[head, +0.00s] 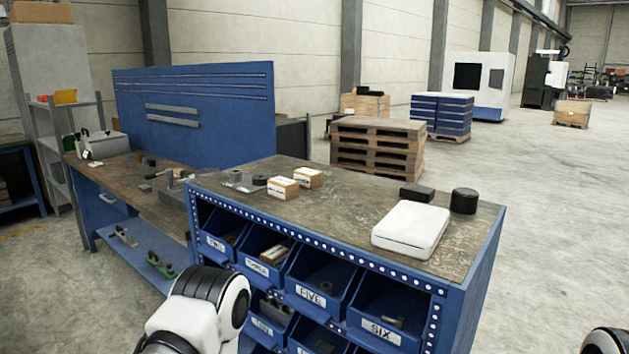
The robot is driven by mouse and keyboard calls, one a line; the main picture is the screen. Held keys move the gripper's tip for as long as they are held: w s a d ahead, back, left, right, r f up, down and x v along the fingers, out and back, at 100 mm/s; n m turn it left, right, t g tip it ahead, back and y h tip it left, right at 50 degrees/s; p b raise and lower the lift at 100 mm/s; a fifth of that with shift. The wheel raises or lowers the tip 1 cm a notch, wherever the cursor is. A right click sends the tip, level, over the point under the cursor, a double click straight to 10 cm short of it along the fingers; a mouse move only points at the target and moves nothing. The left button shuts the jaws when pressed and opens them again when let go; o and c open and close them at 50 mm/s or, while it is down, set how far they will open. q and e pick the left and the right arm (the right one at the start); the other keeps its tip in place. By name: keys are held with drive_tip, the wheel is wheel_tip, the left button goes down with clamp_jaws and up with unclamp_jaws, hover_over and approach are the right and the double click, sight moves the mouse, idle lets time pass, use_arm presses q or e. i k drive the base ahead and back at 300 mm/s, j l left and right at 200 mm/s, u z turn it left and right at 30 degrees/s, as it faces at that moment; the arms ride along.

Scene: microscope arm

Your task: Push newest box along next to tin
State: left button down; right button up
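Two small brown-and-white boxes sit close together on the worn top of the blue bin cabinet: a nearer box (283,188) and one behind it to the right (309,177). I cannot read their labels, so I cannot tell which is newest. A short black cylinder (464,201), perhaps the tin, stands at the right end of the top. A flat dark box (417,193) lies just left of it. Parts of my arms show at the bottom edge, but neither gripper is in view.
A white flat case (411,229) lies at the front right of the cabinet top (345,205). Small grey and black metal parts (236,176) stand left of the boxes. The top between boxes and dark items is clear. Labelled blue bins (321,282) fill the front.

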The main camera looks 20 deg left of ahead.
sight(308, 178)
drive_tip(key=i+j, duration=0.1)
drive_tip(key=j, duration=0.55)
drive_tip(key=i+j+z, duration=0.1)
drive_tip(key=j, duration=0.55)
drive_tip(key=i+j, duration=0.1)
drive_tip(key=j, duration=0.55)
drive_tip(key=j+z, duration=0.1)
drive_tip(key=j, duration=0.5)
drive_tip(key=i, duration=0.05)
